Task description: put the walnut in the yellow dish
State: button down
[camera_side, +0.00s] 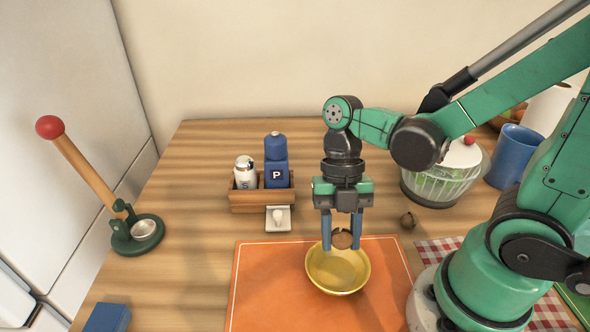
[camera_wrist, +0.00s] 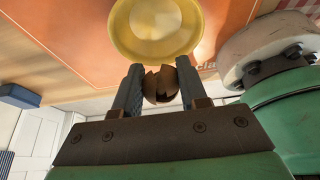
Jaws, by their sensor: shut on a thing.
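The walnut (camera_side: 342,239) is brown and round, and is held between the fingertips of my gripper (camera_side: 342,243). In the wrist view the walnut (camera_wrist: 160,86) also sits between the two dark fingers of my gripper (camera_wrist: 158,88). The yellow dish (camera_side: 338,272) stands on an orange mat, directly beneath or just in front of the fingers in the side view. In the wrist view the yellow dish (camera_wrist: 155,30) appears beyond the fingertips, and its inside looks empty. The walnut appears above the dish's far rim; the exact height is hard to tell.
The orange mat (camera_side: 262,290) lies under the dish. A wooden caddy (camera_side: 262,199) with a salt shaker (camera_side: 245,172) and blue pepper mill (camera_side: 276,165) stands behind left. Another small brown nut (camera_side: 408,220) lies right of the gripper, near a salad spinner (camera_side: 440,184) and blue mug (camera_side: 513,155).

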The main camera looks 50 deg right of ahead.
aim_at(343, 231)
jog(key=shift+f, duration=2)
jog(key=shift+c, duration=2)
grip_release()
jog(key=shift+r, duration=3.5)
